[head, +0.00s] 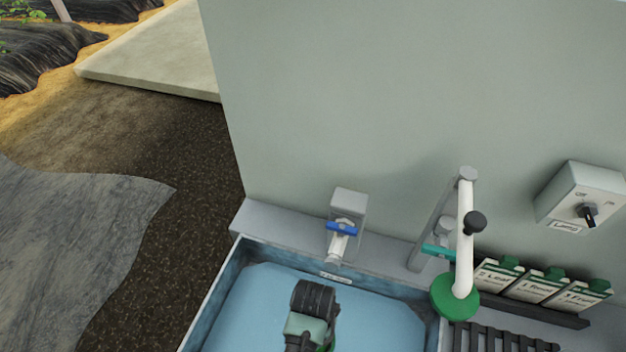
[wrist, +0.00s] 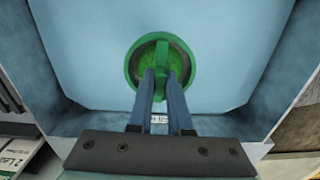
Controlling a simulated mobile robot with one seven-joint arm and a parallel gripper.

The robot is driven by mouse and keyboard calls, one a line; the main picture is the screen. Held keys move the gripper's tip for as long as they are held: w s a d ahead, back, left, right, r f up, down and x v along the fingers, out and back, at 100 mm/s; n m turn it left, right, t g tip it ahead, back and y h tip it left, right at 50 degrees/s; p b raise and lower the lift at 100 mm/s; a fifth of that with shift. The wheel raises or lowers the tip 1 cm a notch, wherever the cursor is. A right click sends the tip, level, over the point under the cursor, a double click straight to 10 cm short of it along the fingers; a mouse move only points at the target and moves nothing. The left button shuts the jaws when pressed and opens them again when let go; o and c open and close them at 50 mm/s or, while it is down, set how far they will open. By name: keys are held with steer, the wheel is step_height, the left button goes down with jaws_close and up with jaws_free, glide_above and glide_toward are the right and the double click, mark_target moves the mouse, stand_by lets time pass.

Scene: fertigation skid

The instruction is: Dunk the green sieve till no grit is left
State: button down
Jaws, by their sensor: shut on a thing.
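The green sieve (wrist: 148,58) is round, with a raised bar across its middle, and sits below my gripper in the wrist view. My gripper (wrist: 161,76) is shut on that bar, its two fingers pinching it. The sieve is over or in the blue basin (head: 215,310); I cannot tell whether it touches the water (head: 260,300). In the head view my arm hides most of the sieve, and only a green sliver (head: 330,347) shows. The mesh looks green, and I cannot make out whether grit lies on it.
A tap with a blue handle (head: 341,229) stands at the basin's back edge. To the right are a white pipe (head: 464,240) with a green disc (head: 455,298), a teal lever (head: 438,251), several labelled containers (head: 540,286), a dark slatted rack (head: 500,340) and a wall switch box (head: 583,195).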

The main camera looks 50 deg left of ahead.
steer(key=shift+f+b, duration=4.85)
steer(key=shift+f, duration=2.25)
step_height(320, 180, up, 19)
steer(key=p, duration=1.9)
steer(key=shift+f, duration=0.2)
steer(key=shift+f, duration=0.1)
